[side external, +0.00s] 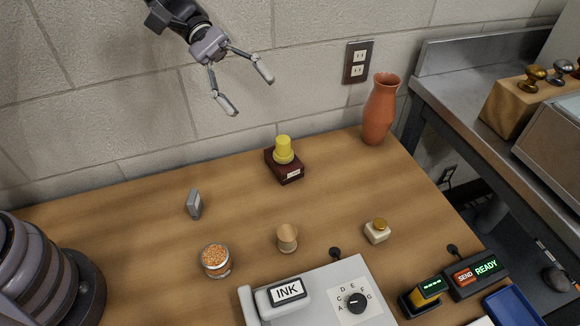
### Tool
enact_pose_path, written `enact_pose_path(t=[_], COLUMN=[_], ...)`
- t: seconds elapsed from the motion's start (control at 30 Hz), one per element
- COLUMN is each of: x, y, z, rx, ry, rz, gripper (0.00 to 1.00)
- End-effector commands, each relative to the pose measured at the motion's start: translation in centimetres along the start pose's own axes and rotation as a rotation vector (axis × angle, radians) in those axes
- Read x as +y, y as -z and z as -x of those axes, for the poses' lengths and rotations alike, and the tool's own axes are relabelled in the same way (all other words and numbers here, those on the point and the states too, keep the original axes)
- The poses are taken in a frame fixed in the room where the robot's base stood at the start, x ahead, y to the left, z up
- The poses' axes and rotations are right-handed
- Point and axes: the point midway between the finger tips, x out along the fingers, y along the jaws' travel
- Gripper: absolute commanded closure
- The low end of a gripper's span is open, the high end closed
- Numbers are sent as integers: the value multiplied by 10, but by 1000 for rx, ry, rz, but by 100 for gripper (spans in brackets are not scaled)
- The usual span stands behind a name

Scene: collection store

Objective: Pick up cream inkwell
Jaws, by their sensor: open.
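The cream inkwell (376,231) is a small, squat, cream-coloured block with a brownish-gold round cap. It stands upright on the wooden table, right of the middle, behind the grey dial panel. My gripper (248,92) hangs high at the top of the view, against the block wall, with its two fingers spread apart and nothing between them. It appears well above the table and far from the inkwell.
A tan spool-like piece (287,238) and a jar of orange grains (215,260) stand left of the inkwell. A yellow-topped piece sits on a dark red box (290,175). A terracotta vase (380,108) stands behind. A grey dial panel (373,268) lies in front.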

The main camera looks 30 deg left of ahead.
Motion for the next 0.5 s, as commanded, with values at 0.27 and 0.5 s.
enact_pose_path(t=[0.27, 0.5], x=[4, -41], y=[116, 204], z=[-105, -176], rx=[-236, -316], ry=[-264, -481], rz=[373, 629], gripper=[40, 40])
